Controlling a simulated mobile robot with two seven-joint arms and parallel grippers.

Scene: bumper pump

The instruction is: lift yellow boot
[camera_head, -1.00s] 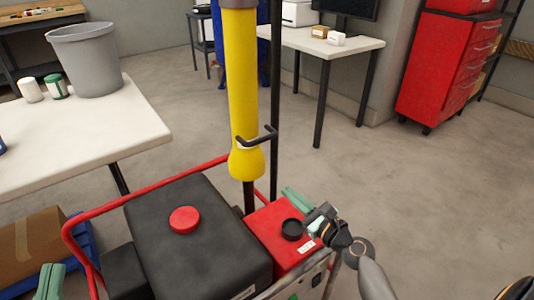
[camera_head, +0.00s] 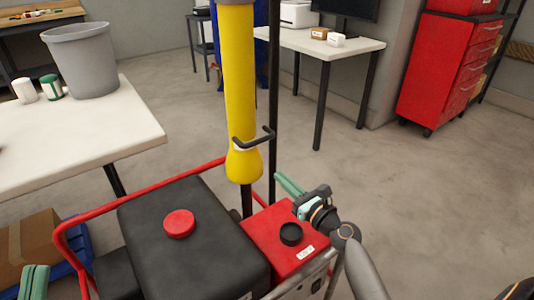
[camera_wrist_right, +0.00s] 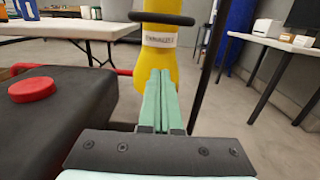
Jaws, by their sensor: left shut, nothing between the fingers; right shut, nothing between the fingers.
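The yellow boot (camera_head: 241,95) is a tall yellow sleeve on an upright pole, wider at its lower end, above the red and black machine. A black hook-shaped handle (camera_head: 255,141) stands out from it near the bottom. The boot also shows in the right wrist view (camera_wrist_right: 159,60), with a white label below the dark handle. My right gripper (camera_head: 279,178) is shut and empty, just right of and slightly below the boot's lower end. In the right wrist view its fingers (camera_wrist_right: 160,75) point at the boot. My left gripper (camera_head: 35,270) is shut and empty at the lower left.
The machine has a black tank (camera_head: 205,225) with a red cap (camera_head: 179,223), a red tank (camera_head: 265,235) with a black cap, and a red rail (camera_head: 135,192). A thin dark pole (camera_head: 273,100) stands right of the boot. A white table (camera_head: 80,140) is at left. Floor at right is clear.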

